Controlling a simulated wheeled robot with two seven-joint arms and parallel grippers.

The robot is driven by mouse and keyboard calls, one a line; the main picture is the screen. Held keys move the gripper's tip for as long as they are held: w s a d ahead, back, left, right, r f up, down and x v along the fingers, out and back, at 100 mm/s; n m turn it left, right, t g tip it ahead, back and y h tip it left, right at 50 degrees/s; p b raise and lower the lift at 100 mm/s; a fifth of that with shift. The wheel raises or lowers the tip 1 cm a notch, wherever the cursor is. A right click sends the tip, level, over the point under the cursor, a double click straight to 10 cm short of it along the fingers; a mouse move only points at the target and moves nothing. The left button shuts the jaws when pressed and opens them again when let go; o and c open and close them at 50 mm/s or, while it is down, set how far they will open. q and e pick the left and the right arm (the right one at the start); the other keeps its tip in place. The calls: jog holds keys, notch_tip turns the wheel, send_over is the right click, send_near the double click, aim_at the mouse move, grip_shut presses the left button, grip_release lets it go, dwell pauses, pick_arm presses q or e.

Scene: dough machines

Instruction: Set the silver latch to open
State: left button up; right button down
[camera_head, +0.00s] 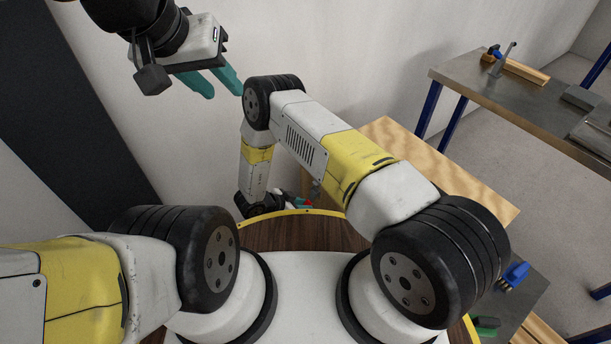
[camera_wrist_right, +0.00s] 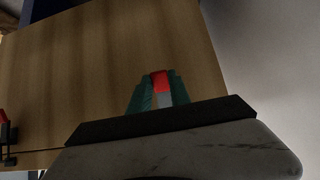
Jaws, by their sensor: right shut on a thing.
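A small piece with a red end and a silver-grey part, likely the silver latch (camera_wrist_right: 161,87), sits between the teal fingers of my right gripper (camera_wrist_right: 158,84) in the right wrist view. The fingers are shut on it, against a wooden panel (camera_wrist_right: 110,60).
A wooden table top (camera_head: 440,175) lies right of my right arm. A metal-topped bench (camera_head: 500,90) with tools stands farther back right. A small red and black fitting (camera_wrist_right: 5,130) is at the panel's left edge in the wrist view. A pale wall (camera_head: 330,50) closes the back.

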notch_tip(320, 180, up, 2)
jog(key=g+y, duration=0.2)
jog(key=y, duration=0.1)
notch_tip(320, 180, up, 6)
jog(key=g+y, duration=0.7)
jog(key=y, duration=0.2)
send_over(311, 199)
jog(key=s+a, duration=0.2)
jog(key=a, duration=0.1)
jog(key=shift+a, duration=0.1)
jog(key=shift+y, duration=0.3)
jog(key=c, duration=1.2)
grip_release()
jog(key=shift+r, duration=0.1)
jog(key=v, duration=0.7)
jog(key=shift+d+r, duration=0.2)
